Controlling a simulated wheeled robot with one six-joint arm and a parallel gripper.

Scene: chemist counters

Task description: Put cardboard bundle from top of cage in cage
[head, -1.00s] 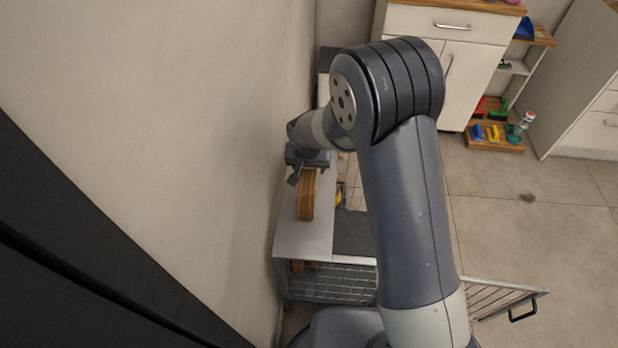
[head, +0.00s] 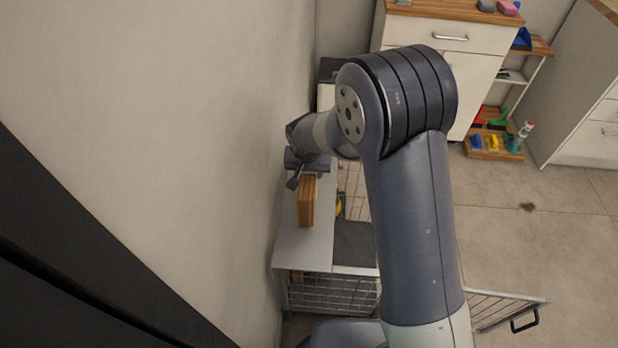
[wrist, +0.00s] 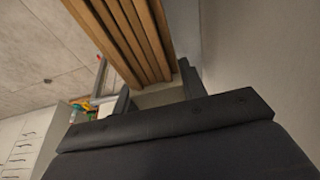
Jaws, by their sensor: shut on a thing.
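The brown cardboard bundle (head: 307,204) stands on edge at the white top panel (head: 298,250) of the cage in the head view. I cannot tell whether it touches the panel. My gripper (head: 297,180) is at its far end, shut on it. In the wrist view the layered bundle (wrist: 130,40) runs out from between the fingers of my gripper (wrist: 156,92). The wire cage (head: 330,296) stands below the panel against the wall. Its barred door (head: 500,310) stands open to the right. My arm hides part of the cage, and its inside shows only partly.
A wall (head: 220,120) rises close on the left. White cabinets (head: 450,65) stand at the back. A low wooden shelf (head: 495,150) holds coloured brushes and a bottle. The floor (head: 540,240) on the right is clear apart from a dark stain.

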